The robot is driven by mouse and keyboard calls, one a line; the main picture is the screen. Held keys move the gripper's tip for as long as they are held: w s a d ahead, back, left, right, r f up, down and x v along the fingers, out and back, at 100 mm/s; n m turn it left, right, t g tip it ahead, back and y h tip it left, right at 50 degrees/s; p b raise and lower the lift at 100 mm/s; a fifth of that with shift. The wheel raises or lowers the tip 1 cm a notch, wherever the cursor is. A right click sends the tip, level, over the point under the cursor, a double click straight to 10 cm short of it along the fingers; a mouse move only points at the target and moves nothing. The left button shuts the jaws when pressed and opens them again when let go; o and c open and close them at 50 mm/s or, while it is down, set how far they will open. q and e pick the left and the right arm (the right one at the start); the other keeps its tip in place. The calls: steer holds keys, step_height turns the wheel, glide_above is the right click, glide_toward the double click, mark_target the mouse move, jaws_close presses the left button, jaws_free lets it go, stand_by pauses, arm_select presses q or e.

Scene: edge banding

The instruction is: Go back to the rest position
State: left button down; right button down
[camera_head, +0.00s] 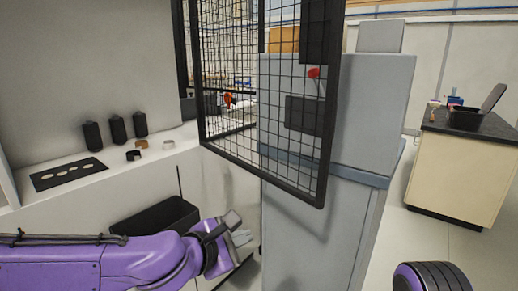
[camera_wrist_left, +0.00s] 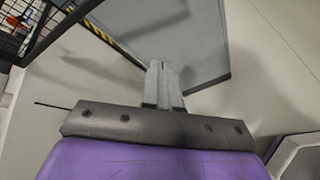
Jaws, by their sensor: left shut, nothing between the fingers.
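My left arm, purple, comes in from the left in the head view. Its gripper (camera_head: 240,239) is to the right of a black open bin and in front of a grey cabinet. In the left wrist view the two grey fingers of the left gripper (camera_wrist_left: 162,72) lie together, shut and empty. A grey flat panel (camera_wrist_left: 200,40) shows beyond the fingertips. A purple and black rounded part of mine shows at the lower right of the head view; my right gripper is not seen.
A black mesh door (camera_head: 262,110) hangs in front of the grey cabinet (camera_head: 375,100). A white shelf (camera_head: 130,170) holds black cylinders (camera_head: 118,130) and a plate with holes (camera_head: 68,174). A black bin (camera_head: 155,222) is below. A black-topped counter (camera_head: 455,170) stands at the right, with bare floor before it.

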arm_select(q)
steer(key=s+a+f+m+g+y+p, duration=0.1)
steer(key=s+a+f+m+y, duration=0.2)
steer(key=f, duration=0.6)
steer(key=s+a+f+m+g+y+p, duration=0.15)
steer(key=s+a+f, duration=0.25)
steer(key=f, duration=0.5)
steer(key=s+a+f+m+g+y, duration=0.1)
steer(key=s+a+f+m+y, duration=0.2)
steer(key=f, duration=0.7)
steer(key=s+a+f+m+g+y+p, duration=0.1)
steer(key=s+a+f+m+g, duration=0.1)
steer(key=s+a, duration=0.6)
steer(key=s+a+f+m+g+y+p, duration=0.2)
steer(key=s+a+f+m, duration=0.2)
steer(key=s, duration=0.7)
steer(key=a+f, duration=0.2)
steer(key=a, duration=0.2)
steer(key=shift+s+f, duration=0.25)
steer(key=shift+s, duration=0.05)
